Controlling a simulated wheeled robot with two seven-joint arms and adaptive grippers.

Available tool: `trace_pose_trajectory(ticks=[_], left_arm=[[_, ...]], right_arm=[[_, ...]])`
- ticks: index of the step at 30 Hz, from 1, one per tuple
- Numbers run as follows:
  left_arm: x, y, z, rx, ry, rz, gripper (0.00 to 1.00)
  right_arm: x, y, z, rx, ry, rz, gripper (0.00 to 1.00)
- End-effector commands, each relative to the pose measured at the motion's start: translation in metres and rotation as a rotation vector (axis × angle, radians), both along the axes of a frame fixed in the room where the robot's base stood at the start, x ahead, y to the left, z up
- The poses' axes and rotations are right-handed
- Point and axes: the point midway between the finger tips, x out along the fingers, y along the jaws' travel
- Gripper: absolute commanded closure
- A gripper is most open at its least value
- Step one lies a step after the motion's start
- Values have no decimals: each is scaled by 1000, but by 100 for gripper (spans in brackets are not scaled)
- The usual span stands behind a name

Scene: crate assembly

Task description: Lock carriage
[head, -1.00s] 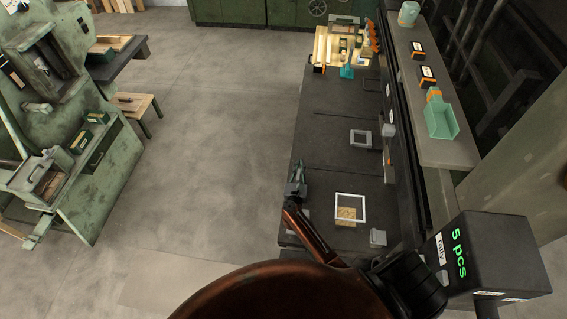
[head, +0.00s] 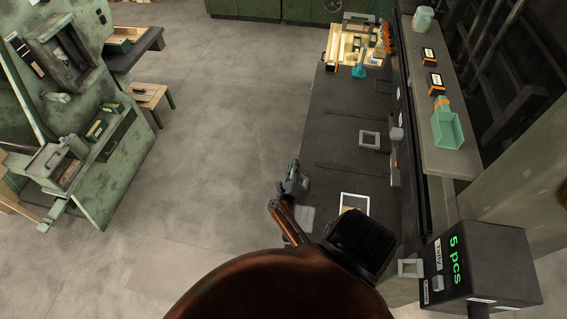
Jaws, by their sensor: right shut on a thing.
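My right gripper (head: 290,180) is at the left edge of the dark bench (head: 335,120), at the end of my copper-coloured arm. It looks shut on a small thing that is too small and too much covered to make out. A white-rimmed square frame (head: 355,196) lies on the bench to its right, partly covered by my arm. A grey square frame (head: 362,139) lies farther back. I cannot tell which part is the carriage or its lock. My left gripper is not in view.
A shelf (head: 456,160) with a teal bin (head: 447,130) runs along the right. A black box (head: 480,270) reading "5 pcs" stands at the lower right. Wooden parts (head: 345,50) lie at the bench's far end.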

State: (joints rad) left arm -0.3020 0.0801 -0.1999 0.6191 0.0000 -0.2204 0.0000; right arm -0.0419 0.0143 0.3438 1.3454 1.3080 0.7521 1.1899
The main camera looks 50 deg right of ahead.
Motion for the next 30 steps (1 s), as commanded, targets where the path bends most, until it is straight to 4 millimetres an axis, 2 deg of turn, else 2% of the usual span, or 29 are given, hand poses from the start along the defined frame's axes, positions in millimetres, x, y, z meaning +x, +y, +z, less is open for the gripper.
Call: trace_pose_trajectory(ticks=[16,17,25,30], left_arm=[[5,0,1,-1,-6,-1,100],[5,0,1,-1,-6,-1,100],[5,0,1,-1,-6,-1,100],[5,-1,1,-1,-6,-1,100]], right_arm=[[-5,-5,-1,-15,23,-11,100],[-5,-5,-1,-15,23,-11,92],[-7,-5,-1,-13,22,-13,73],[-7,-6,-1,-13,23,-13,71]])
